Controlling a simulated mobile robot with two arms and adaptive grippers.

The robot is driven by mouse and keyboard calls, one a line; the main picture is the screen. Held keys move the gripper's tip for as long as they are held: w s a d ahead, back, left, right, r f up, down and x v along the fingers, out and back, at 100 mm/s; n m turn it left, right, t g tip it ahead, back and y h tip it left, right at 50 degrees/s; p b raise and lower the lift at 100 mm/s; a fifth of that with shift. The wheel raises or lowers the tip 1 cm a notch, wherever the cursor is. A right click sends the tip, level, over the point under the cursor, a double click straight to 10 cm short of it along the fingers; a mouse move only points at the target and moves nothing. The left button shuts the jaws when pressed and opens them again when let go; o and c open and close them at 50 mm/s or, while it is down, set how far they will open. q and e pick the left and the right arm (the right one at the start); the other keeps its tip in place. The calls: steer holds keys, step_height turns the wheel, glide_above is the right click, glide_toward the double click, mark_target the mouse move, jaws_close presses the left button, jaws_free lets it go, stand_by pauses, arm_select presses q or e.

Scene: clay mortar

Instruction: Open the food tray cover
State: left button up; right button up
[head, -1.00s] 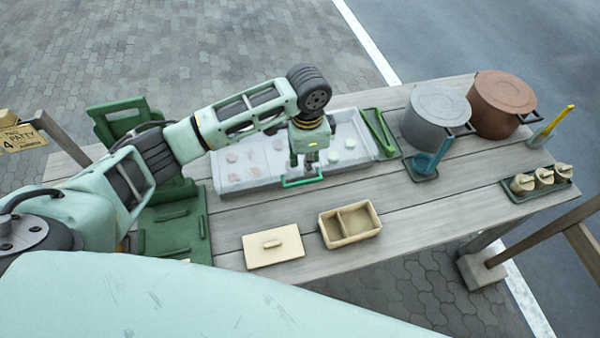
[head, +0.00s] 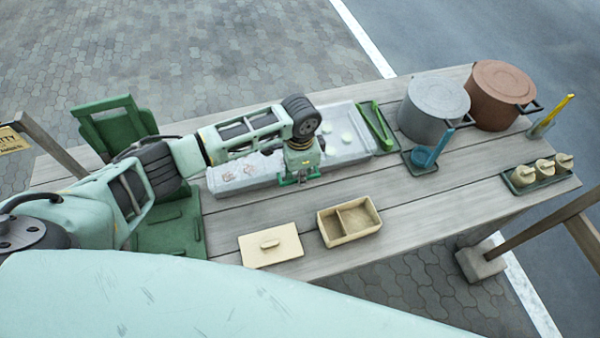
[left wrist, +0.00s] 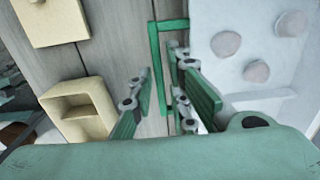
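The food tray (head: 232,178) is a long grey tray with meat pieces and pale round pieces showing inside, and its cover looks see-through. Its green handle (left wrist: 155,65) is a thin bar along the near edge, mostly hidden by my gripper in the head view. My left gripper (head: 300,178) points down over that edge. In the left wrist view the fingers (left wrist: 160,85) stand apart, one on each side of the handle bar, with gaps showing. My right gripper is in neither view.
A tan lid (head: 271,246) and a tan two-part box (head: 349,222) lie in front of the tray. Green tongs (head: 379,127), a blue ladle (head: 430,152), a grey pot (head: 434,108) and a brown pot (head: 498,95) stand to its right.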

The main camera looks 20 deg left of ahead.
arm_select(q)
steer(key=shift+d, duration=0.1)
steer(key=shift+c, duration=0.6)
jaws_close()
steer(key=shift+w+r, duration=0.1)
